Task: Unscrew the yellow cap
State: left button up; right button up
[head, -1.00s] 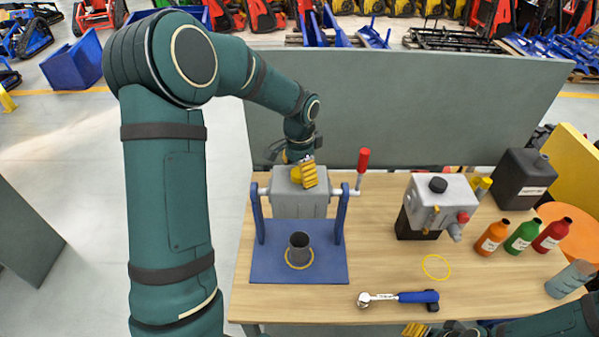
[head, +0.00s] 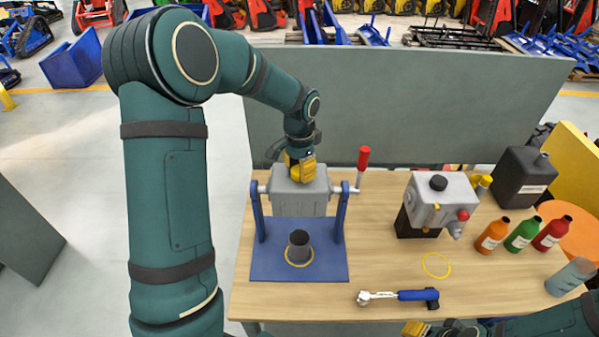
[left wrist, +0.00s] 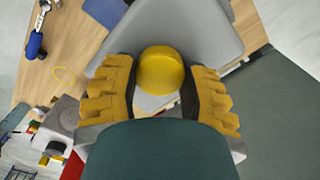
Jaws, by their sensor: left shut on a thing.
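The yellow cap (left wrist: 160,70) is round and sits on top of the grey box-shaped housing (head: 300,200), which hangs in a blue stand. My left gripper (head: 301,176) comes down on the housing's top from behind. Its yellow ribbed fingers stand on both sides of the cap in the left wrist view, shut on it. In the head view the fingers mostly hide the cap. My right gripper (head: 414,329) shows only in part at the bottom edge, away from the housing; its opening cannot be made out.
The stand (head: 330,265) has a red-handled crank at its right and a dark cup (head: 299,245) on its base. A blue-handled ratchet (head: 400,296), a yellow ring (head: 436,266), a grey machine (head: 440,200), several bottles and a black canister (head: 523,178) lie right. A grey panel stands behind.

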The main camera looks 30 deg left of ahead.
pick_arm(q)
jog(key=n, duration=0.4)
jog(key=shift+b, duration=0.3)
jog(key=n, duration=0.4)
jog(key=shift+n, duration=0.3)
jog(key=n, duration=0.4)
jog(key=shift+n, duration=0.4)
jog(key=n+p, duration=0.1)
jog(key=n, duration=0.2)
jog(key=shift+n, duration=0.4)
jog(key=shift+n+p, duration=0.3)
jog(key=shift+n, duration=0.2)
